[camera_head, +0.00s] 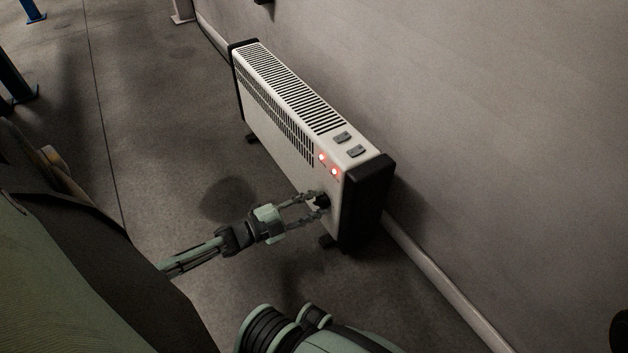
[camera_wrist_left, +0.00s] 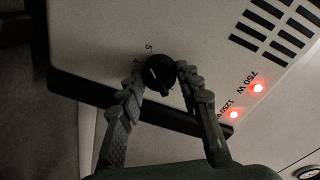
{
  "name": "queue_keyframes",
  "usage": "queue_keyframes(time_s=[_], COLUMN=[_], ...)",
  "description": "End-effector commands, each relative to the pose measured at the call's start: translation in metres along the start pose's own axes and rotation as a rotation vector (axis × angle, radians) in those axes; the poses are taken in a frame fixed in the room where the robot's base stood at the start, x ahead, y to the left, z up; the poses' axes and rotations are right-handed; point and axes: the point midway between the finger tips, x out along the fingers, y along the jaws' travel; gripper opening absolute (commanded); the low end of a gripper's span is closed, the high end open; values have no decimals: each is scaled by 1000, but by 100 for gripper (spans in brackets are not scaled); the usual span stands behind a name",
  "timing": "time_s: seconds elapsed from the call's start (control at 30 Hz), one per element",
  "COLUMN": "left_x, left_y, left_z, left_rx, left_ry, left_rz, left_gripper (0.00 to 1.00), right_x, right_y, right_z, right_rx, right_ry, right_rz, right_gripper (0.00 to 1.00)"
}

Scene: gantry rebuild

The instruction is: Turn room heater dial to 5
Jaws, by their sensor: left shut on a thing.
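The white room heater (camera_head: 276,147) with black end caps stands on the floor along the wall in the head view. Its black dial (camera_head: 322,200) is on the front face near the right end. In the left wrist view the dial (camera_wrist_left: 158,73) sits between the fingertips, with a "5" printed beside it at its upper left. The dial's pointer mark is too small to read surely. My left gripper (camera_head: 309,206) reaches from the left and is shut on the dial; it also shows in the left wrist view (camera_wrist_left: 160,88). My right gripper is not in view.
Two red lamps (camera_head: 328,164) glow above the dial, labelled 750 W and 1250 W in the wrist view. Two grey switches (camera_head: 349,144) are on the heater's top. The wall (camera_head: 480,130) is close behind the heater. The floor (camera_head: 150,120) in front is clear.

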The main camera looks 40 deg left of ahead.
Motion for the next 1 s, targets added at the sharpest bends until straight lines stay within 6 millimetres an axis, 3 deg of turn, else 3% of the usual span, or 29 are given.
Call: queue_keyframes(time_s=[0.3,0.33,0.47,0.8,1.0], left_x=[0,0,0,-3,-30], left_y=[0,0,0,0,1], left_z=[0,0,0,0,0], left_rx=[4,4,3,2,2], left_ry=[0,0,0,0,-1], left_rz=[1,1,1,1,4], left_gripper=[5,38,54,55,55], right_x=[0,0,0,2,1], right_y=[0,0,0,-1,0], right_z=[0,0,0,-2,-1], right_rx=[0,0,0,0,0], right_ry=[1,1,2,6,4], right_rz=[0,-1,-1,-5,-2], right_gripper=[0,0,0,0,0])
